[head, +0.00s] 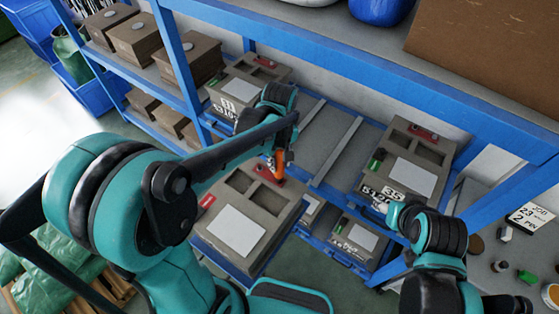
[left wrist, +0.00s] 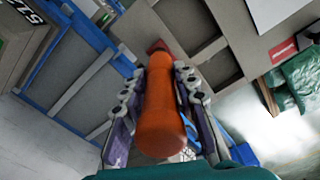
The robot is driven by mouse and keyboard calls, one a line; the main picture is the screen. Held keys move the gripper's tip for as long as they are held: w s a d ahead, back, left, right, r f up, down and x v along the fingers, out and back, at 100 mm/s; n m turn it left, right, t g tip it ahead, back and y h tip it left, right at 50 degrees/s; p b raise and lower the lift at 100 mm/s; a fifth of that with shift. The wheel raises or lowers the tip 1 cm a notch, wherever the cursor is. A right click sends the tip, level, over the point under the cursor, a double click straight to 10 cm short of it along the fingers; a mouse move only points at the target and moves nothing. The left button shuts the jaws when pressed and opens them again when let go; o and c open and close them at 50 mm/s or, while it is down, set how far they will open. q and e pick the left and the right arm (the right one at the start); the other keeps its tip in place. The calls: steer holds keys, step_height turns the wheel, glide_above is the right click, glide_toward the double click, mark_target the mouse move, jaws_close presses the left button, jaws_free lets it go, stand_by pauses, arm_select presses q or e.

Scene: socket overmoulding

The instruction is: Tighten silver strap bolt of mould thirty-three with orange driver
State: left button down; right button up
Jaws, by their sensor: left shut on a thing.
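My left gripper (head: 281,148) is shut on the orange driver (head: 280,165), which points down at the back edge of the middle grey mould (head: 277,212). In the left wrist view the driver (left wrist: 162,115) lies between both fingers, its far end at a red part (left wrist: 158,46) on the mould. I cannot make out a silver bolt there. The right-hand mould (head: 432,155) has a red part, a green part and a label that seems to read 33 or 35. My right gripper (head: 384,205) is beside its front label; its jaws are too small to read.
A third mould (head: 272,73) stands at the back left of the blue rack (head: 330,55). Brown boxes (head: 133,37) fill the left shelves. Bare rails (head: 338,150) lie between the moulds. A grey bench (head: 485,262) at right carries small parts and a job card (head: 530,215).

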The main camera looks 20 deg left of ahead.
stand_by(0.3)
arm_select(q)
steer(key=shift+r+p, duration=1.9)
steer(key=shift+r, duration=0.6)
